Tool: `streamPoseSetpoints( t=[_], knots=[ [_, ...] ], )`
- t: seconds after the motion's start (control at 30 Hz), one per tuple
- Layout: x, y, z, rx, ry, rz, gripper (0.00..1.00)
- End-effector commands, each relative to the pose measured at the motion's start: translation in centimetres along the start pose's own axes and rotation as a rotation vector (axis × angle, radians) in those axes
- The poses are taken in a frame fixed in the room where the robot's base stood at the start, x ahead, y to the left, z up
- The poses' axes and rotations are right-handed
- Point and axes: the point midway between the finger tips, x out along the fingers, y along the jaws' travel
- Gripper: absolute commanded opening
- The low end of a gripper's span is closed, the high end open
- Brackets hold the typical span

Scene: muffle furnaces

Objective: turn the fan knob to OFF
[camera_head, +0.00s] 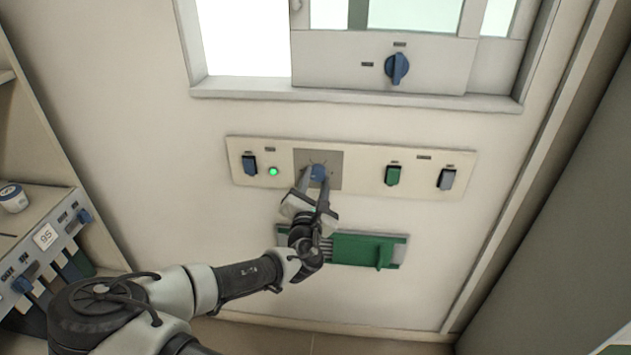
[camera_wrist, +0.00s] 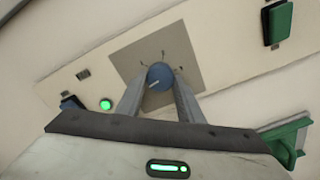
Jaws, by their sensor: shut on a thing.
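A blue round knob (camera_head: 318,173) sits on a grey square plate (camera_head: 333,157) in the cream wall panel (camera_head: 360,160). My gripper (camera_head: 316,178) reaches up to it from below, and its two fingers stand on either side of the knob. In the wrist view, the knob (camera_wrist: 161,75) shows between the fingertips of my gripper (camera_wrist: 160,84), with a pale line on its face pointing to the lower left. My gripper is shut on the knob. Small marks surround the knob on the plate, but their lettering is too small to read.
The panel also has a blue switch (camera_head: 249,165), a lit green lamp (camera_head: 273,171), a green switch (camera_head: 393,175) and a grey switch (camera_head: 446,178). A green slide unit (camera_head: 365,250) lies below.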

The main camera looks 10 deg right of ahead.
Motion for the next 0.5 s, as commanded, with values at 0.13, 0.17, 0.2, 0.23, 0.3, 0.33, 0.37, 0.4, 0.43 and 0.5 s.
streamPoseSetpoints(
  t=[0.13,0.17,0.2,0.23,0.3,0.33,0.37,0.4,0.43,0.5],
  knots=[
    [-0.03,-0.06,0.0,-0.004,0.0,-0.001,0.11],
    [-0.03,-0.07,0.0,-0.003,0.0,-0.001,0.11],
    [-0.03,-0.07,0.0,-0.003,0.0,-0.001,0.11],
    [-0.02,-0.07,0.0,-0.003,0.0,-0.001,0.11],
    [-0.02,-0.07,0.0,-0.003,0.0,-0.001,0.44],
    [-0.02,-0.06,0.0,-0.003,0.0,-0.001,0.49],
    [-0.02,-0.06,0.0,-0.003,0.0,-0.001,0.53],
    [-0.02,-0.05,0.0,-0.002,0.0,-0.001,0.53],
    [-0.01,-0.05,-0.01,-0.002,0.0,-0.001,0.53],
    [-0.01,-0.04,0.0,-0.002,0.0,0.0,0.53]
  ],
)
